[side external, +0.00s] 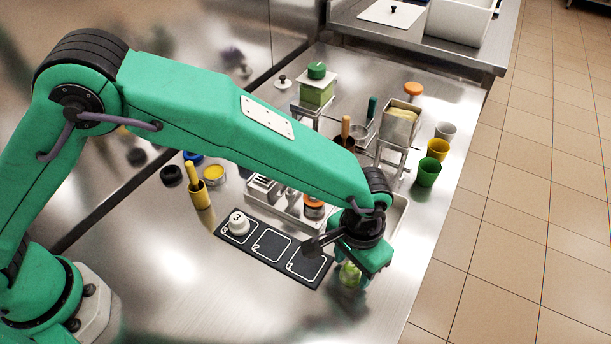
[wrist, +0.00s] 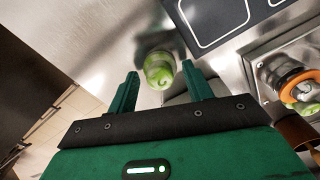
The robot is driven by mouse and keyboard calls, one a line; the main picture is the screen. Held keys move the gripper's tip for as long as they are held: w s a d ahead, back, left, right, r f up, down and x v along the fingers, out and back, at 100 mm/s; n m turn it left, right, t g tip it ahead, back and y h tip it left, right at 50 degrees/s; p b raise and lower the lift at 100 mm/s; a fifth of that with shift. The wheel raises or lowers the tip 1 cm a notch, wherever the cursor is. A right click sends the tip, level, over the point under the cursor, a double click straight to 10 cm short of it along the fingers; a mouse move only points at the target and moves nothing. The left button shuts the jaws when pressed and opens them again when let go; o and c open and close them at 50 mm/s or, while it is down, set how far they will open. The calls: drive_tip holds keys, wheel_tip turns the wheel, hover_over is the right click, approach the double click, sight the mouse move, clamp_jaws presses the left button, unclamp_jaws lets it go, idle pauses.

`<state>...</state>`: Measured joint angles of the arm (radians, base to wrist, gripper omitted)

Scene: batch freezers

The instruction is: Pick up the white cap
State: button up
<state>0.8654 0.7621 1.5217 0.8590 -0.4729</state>
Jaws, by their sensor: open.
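A white cap (side external: 238,223) with a dark 3 on it sits on the far left square of the black numbered mat (side external: 248,253) in the side view. My gripper (side external: 352,272) is off the opposite, right end of the mat, well away from the cap. In the wrist view my gripper (wrist: 160,75) is open, its two green fingers apart. A small clear container with light green contents (wrist: 159,69) shows between or just beyond the fingertips; I cannot tell whether they touch it. It also shows below my gripper in the side view (side external: 349,274). The white cap is not in the wrist view.
A metal tray (side external: 262,205) with several containers stands behind the mat. Grey, yellow and green cups (side external: 426,172) stand near the right table edge. The steel table in front of the mat is clear.

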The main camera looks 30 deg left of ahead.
sight(354, 267)
drive_tip(key=shift+f, duration=0.5)
drive_tip(key=shift+c, duration=0.4)
drive_tip(key=c, duration=0.7)
drive_tip(key=shift+o, duration=0.2)
drive_tip(key=shift+r, duration=0.15)
drive_tip(key=shift+r, duration=0.8)
wheel_tip(354, 267, up, 3)
drive_tip(key=shift+f, duration=0.2)
drive_tip(key=s+d+r, duration=0.2)
drive_tip(key=s+r, duration=0.4)
drive_tip(key=s, duration=0.5)
drive_tip(key=shift+s+r, duration=0.3)
